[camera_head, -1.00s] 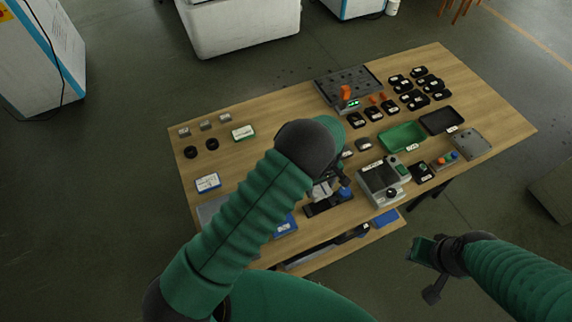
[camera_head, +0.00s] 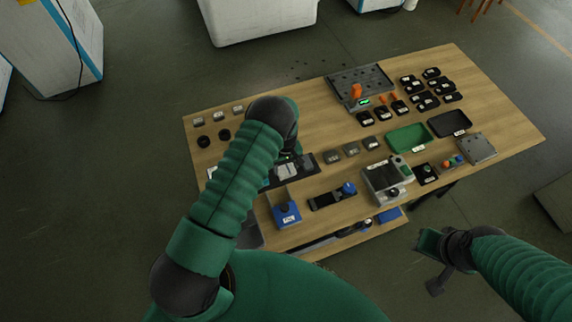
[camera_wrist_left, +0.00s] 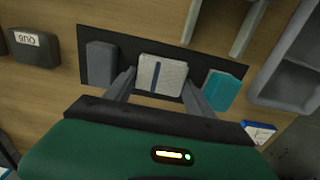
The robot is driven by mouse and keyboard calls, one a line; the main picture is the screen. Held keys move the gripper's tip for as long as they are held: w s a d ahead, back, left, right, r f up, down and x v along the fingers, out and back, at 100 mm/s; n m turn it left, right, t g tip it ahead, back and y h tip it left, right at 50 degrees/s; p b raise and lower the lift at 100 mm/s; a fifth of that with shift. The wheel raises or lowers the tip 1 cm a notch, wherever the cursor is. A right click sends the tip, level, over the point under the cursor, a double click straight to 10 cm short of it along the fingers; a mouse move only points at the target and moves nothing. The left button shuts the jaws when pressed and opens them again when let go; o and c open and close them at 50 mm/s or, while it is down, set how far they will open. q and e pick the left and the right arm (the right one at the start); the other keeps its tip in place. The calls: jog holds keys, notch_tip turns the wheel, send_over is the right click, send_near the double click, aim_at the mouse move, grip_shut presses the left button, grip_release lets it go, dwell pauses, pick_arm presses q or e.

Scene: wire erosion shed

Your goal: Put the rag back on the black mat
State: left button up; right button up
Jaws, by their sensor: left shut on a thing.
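The rag (camera_wrist_left: 162,75) is a pale grey piece with a dark stripe. My left gripper (camera_wrist_left: 160,84) is shut on it, with one finger at each side. The rag is over the middle of the black mat (camera_wrist_left: 125,52); I cannot tell whether it touches the mat. In the head view the rag (camera_head: 287,170) shows as a whitish patch, and the mat (camera_head: 309,160) is partly hidden behind my left arm. My right gripper (camera_head: 432,262) is off the table's front edge at the lower right, away from the rag; its jaws are unclear.
On the mat, a grey block (camera_wrist_left: 100,63) lies left of the rag and a teal block (camera_wrist_left: 220,89) right of it. A grey tray (camera_wrist_left: 288,75) is further right. A blue box (camera_head: 286,213) and a dark holder with a blue knob (camera_head: 348,188) stand near the front.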

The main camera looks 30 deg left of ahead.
aim_at(284, 167)
pick_arm(q)
jog(key=shift+a+f, duration=0.25)
jog(key=shift+a, duration=0.2)
jog(key=o, duration=1.8)
jog(key=shift+a, duration=0.15)
jog(key=shift+c, duration=0.2)
jog(key=shift+d+r, duration=0.25)
jog(key=shift+d, duration=0.15)
jog(key=shift+w+r, duration=0.1)
jog(key=shift+r, duration=0.25)
jog(key=s+d+r+m+b, duration=0.1)
jog(key=s+r, duration=0.2)
jog(key=r, duration=0.4)
jog(key=s+d+r+m+t+b, duration=0.1)
jog(key=s+r+m, duration=0.1)
jog(key=r, duration=0.5)
jog(key=s+d+r+m, duration=0.1)
jog(key=s+d+r, duration=0.15)
jog(key=r, duration=0.45)
jog(key=s+d+r+m+t+b, duration=0.1)
jog(key=s+m, duration=0.4)
jog(key=s, duration=0.6)
jog(key=shift+d+r+m+t+b, duration=0.35)
jog(key=shift+r+b, duration=0.15)
jog(key=shift+r, duration=0.5)
pick_arm(e)
jog(key=shift+a+f, duration=0.3)
jog(key=shift+f, duration=0.65)
jog(key=shift+a+f, duration=0.25)
jog(key=shift+f, duration=0.65)
